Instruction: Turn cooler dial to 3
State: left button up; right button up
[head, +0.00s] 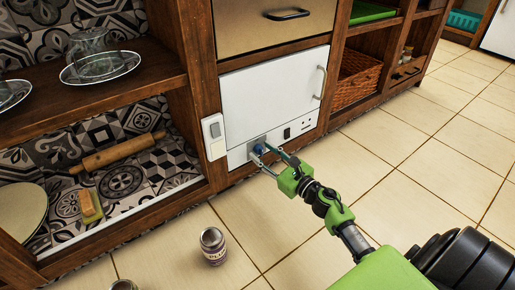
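The cooler (275,92) is a white box set in the wooden shelving, with its door shut and a vertical handle at the right. The number the dial points to is too small to read. My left gripper is not in view.
A jar (213,246) stands on the tiled floor in front of the shelving. A white switch box (214,137) is on the post left of the cooler. A rolling pin (118,152) and a sponge (88,204) lie on the lower left shelf. A wicker basket (356,80) is at right.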

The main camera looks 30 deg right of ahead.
grip_shut()
dwell(0.3)
